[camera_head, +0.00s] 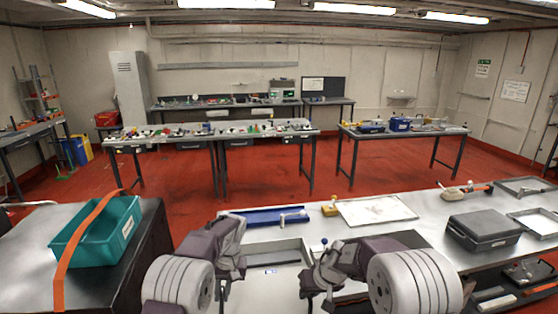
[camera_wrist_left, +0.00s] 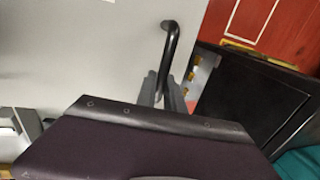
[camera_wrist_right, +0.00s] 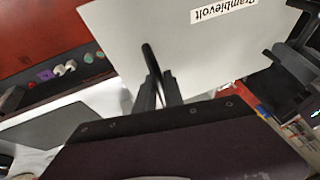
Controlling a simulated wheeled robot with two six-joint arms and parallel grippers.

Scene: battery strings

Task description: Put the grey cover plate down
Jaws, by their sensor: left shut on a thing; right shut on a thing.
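The grey cover plate (camera_head: 262,293) is held between my two arms at the front of the bench. It also shows in the left wrist view (camera_wrist_left: 90,50) and, with a white "Bramblevolt" label, in the right wrist view (camera_wrist_right: 125,40). My left gripper (camera_wrist_left: 166,92) is shut on one black bar handle (camera_wrist_left: 172,50) of the plate. My right gripper (camera_wrist_right: 157,90) is shut on the other black handle (camera_wrist_right: 150,60). My arms and wrists hide part of the plate in the head view, and I cannot tell whether its underside touches anything.
A grey open compartment (camera_head: 283,247) lies just behind the plate. A blue tray (camera_head: 262,217), a white tray (camera_head: 385,211) and a black case (camera_head: 484,230) stand on the bench. A teal bin (camera_head: 112,236) sits on a table at left.

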